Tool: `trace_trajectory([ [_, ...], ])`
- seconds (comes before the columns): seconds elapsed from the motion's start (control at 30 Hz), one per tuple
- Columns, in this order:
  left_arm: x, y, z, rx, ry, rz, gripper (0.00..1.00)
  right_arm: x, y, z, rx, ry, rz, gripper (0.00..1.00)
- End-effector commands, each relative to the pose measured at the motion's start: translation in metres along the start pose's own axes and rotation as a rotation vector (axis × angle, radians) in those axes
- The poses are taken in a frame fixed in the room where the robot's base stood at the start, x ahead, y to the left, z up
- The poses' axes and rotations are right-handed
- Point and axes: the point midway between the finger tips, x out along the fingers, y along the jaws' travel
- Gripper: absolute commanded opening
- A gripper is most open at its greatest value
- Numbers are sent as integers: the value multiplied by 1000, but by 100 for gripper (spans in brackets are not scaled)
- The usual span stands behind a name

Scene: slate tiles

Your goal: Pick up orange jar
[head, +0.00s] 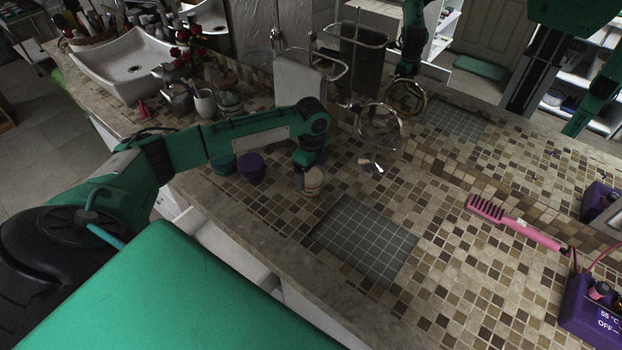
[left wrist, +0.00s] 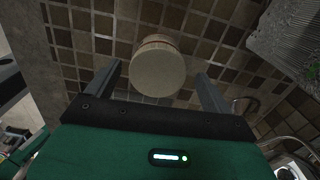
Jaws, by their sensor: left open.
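A small round jar (head: 313,182) with a pale cream lid and tan side stands on the tiled counter below my left gripper (head: 304,172). It looks tan rather than clearly orange. In the left wrist view, the jar (left wrist: 157,70) shows from above between the two fingers of my left gripper (left wrist: 158,80). The gripper is open, with a gap on each side of the jar. The gripper covers part of the jar in the head view. My right gripper is not in view.
A purple jar (head: 251,168) and a teal jar (head: 223,163) stand left of the tan jar. A grey gridded mat (head: 366,240) lies to the right. A pink brush (head: 515,222) and purple device (head: 597,310) are farther right. A mirror backs the counter.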

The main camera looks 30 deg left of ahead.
Motion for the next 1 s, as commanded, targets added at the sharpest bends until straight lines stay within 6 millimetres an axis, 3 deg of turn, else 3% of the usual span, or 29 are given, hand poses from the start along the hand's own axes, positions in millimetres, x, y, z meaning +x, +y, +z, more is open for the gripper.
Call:
trace_trajectory([
  [0.1,14,5,0,0,1,5,85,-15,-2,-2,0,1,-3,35],
  [0.23,31,4,0,-1,0,2,85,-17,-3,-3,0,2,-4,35],
  [0.5,37,3,1,0,0,0,85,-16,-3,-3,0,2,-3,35],
  [0.53,37,3,1,0,0,0,83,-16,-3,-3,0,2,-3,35],
  [0.8,36,3,1,0,0,0,34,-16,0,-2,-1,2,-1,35],
  [1.0,36,3,1,0,0,-1,34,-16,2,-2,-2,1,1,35],
])
